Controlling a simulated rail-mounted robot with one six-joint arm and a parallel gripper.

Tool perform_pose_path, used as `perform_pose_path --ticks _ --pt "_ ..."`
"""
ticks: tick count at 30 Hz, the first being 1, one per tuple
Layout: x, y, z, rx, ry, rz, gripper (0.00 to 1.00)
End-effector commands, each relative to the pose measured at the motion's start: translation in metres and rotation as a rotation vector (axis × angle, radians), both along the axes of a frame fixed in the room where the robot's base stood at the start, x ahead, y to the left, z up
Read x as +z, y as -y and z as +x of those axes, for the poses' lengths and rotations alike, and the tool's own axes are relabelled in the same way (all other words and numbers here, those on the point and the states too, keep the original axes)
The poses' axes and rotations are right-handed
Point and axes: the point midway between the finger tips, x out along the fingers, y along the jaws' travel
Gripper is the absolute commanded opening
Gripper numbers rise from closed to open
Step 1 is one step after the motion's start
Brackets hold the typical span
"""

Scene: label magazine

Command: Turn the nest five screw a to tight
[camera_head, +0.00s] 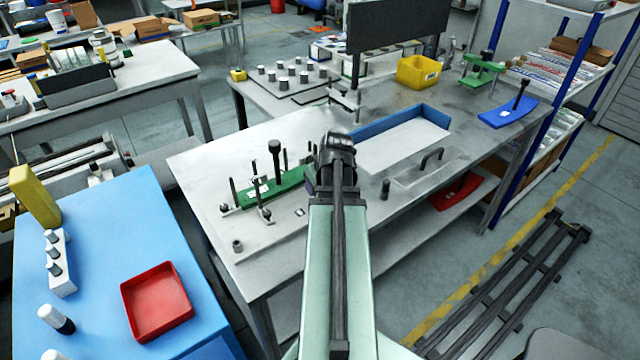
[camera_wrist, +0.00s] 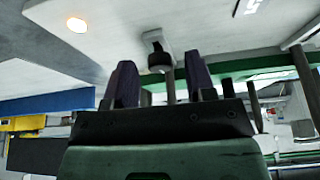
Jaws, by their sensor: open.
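In the head view a green nest block (camera_head: 262,192) lies on the grey bench, with several dark upright posts and a black-knobbed post (camera_head: 275,158) around it. No nest number can be read, so I cannot tell which part is nest five screw a. My gripper (camera_wrist: 161,80) is open, its two dark fingers apart in the wrist view. A black round knob on a pale shank (camera_wrist: 159,61) shows between and beyond the fingers; I cannot tell whether they touch it. In the head view my arm hides most of the gripper and the bench behind it.
A blue-edged tray (camera_head: 432,112) and a dark handle (camera_head: 431,160) are on the bench to the right. A yellow bin (camera_head: 418,72) stands farther back. A red tray (camera_head: 156,302) is on the blue table at left. The bench front is mostly clear.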

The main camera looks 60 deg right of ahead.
Motion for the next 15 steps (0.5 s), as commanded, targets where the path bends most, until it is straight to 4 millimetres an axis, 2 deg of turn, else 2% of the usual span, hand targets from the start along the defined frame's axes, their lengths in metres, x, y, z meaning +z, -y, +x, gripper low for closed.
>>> perform_pose_path --ticks 5,12,15 --pt "0.027 -0.004 -0.008 -0.001 0.0 0.0 0.5" --pt "0.086 -0.012 -0.029 -0.001 -0.001 0.001 0.5" --pt "0.099 -0.014 -0.036 -0.001 -0.001 0.0 0.5"
